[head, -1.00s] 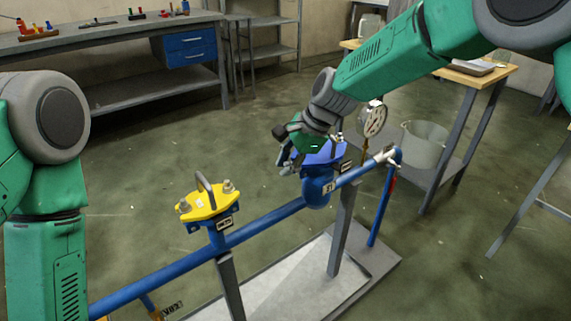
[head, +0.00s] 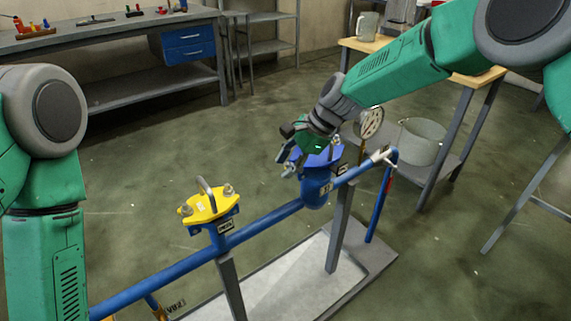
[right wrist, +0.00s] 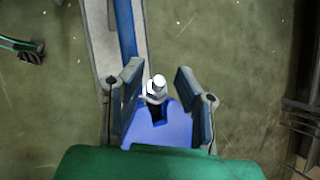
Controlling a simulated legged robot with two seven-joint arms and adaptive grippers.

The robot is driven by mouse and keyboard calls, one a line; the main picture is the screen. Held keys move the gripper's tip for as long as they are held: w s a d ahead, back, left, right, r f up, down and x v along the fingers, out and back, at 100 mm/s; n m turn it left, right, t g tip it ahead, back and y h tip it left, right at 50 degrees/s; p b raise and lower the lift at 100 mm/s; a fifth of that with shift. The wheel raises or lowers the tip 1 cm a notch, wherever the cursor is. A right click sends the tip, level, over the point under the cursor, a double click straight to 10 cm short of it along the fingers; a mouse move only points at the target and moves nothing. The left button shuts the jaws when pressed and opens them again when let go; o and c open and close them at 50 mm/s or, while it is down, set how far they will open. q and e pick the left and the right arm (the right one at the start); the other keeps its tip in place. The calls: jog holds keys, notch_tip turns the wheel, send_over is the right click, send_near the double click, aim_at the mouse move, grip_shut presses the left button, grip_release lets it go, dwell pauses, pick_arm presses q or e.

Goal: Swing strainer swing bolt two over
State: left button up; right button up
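The blue strainer (head: 316,190) sits on the blue pipe, with a flat blue lid (right wrist: 165,128) on top. In the right wrist view a pale metal swing bolt with its nut (right wrist: 155,90) stands at a slot in the lid's edge. My right gripper (head: 288,163) is at the strainer's top. Its two fingers are apart, one on each side of the bolt, with visible gaps. The gripper and wrist hide part of the lid in the head view. My left arm comes down at the left edge, and its gripper is out of view.
A yellow-lidded fitting (head: 207,207) with a handle and two nuts stands on the same blue pipe (head: 265,223). A round gauge (head: 370,121) is close beside my right forearm. A bucket (head: 421,142) stands on the right table's lower shelf. The floor behind the pipe is clear.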

jog(key=shift+d+r, duration=0.1)
jog(key=shift+r, duration=0.05)
jog(key=v, duration=1.1)
jog(key=shift+r, duration=0.25)
jog(key=shift+d, duration=0.1)
